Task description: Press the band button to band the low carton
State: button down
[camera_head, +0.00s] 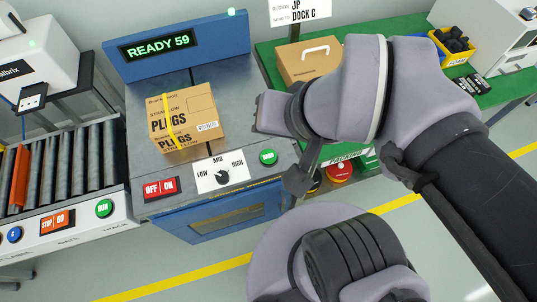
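A brown carton (185,117) printed "PLUGS" sits on the grey metal top of the blue banding machine (215,222). A yellow strip runs over the carton's top and down its front. The machine's display (158,45) reads "READY 59" in green. A round green button (268,157) is on the machine's front right corner. A black dial (222,177) marked LOW, MID, HIGH is left of it, and its pointer setting is too small to tell. My gripper (298,181) is dark and points down, just right of the green button and apart from it in the picture. My arm hides much of it.
A red OFF/ON switch (160,188) is at the machine's front left. A roller conveyor (70,160) with STOP/GO and RUN buttons stands left. Right is a green packing table (272,55) with another carton (308,62), a yellow bin (453,47) and a red button (338,171).

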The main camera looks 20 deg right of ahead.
aim_at(267, 156)
jog(key=j+z, duration=0.8)
jog(key=k+j+z, duration=0.15)
jog(key=j+z, duration=0.25)
jog(key=j, duration=0.1)
